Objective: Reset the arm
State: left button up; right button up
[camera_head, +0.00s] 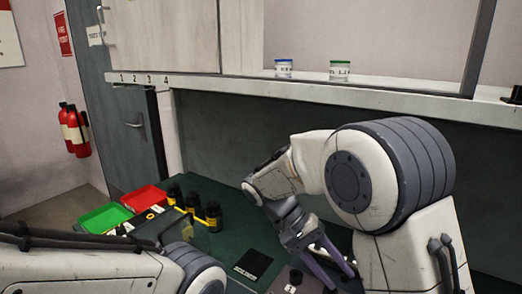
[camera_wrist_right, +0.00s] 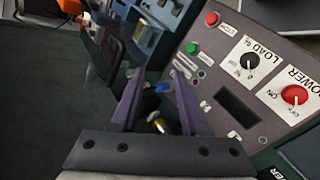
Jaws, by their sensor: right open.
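My right arm comes in from the right in the head view and bends down over the dark green worktop. Its gripper (camera_head: 335,272) has purple fingers that point down and to the right, spread apart. In the right wrist view the right gripper (camera_wrist_right: 156,88) is open, with nothing clamped between its fingers. A small blue part (camera_wrist_right: 162,87) and a brassy part (camera_wrist_right: 158,125) show beyond the gap. My left arm crosses the lower left of the head view; its gripper is out of sight.
A grey control panel (camera_wrist_right: 232,100) with knobs and buttons lies beside the right fingers. Two jars (camera_head: 283,68) (camera_head: 340,70) stand on the shelf. A black plate (camera_head: 253,265) lies on the worktop.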

jog(key=s+a+f+n+t+y, duration=0.1)
jog(key=s+a+n+y, duration=0.3)
jog(key=s, duration=0.4)
jog(key=s+a+f+n+t+y, duration=0.2)
jog(key=s+a+n+t+y, duration=0.1)
jog(key=s+a+n+y, duration=0.2)
jog(key=s+a, duration=0.2)
jog(key=s, duration=0.1)
jog(key=shift+s+f+n+t, duration=0.3)
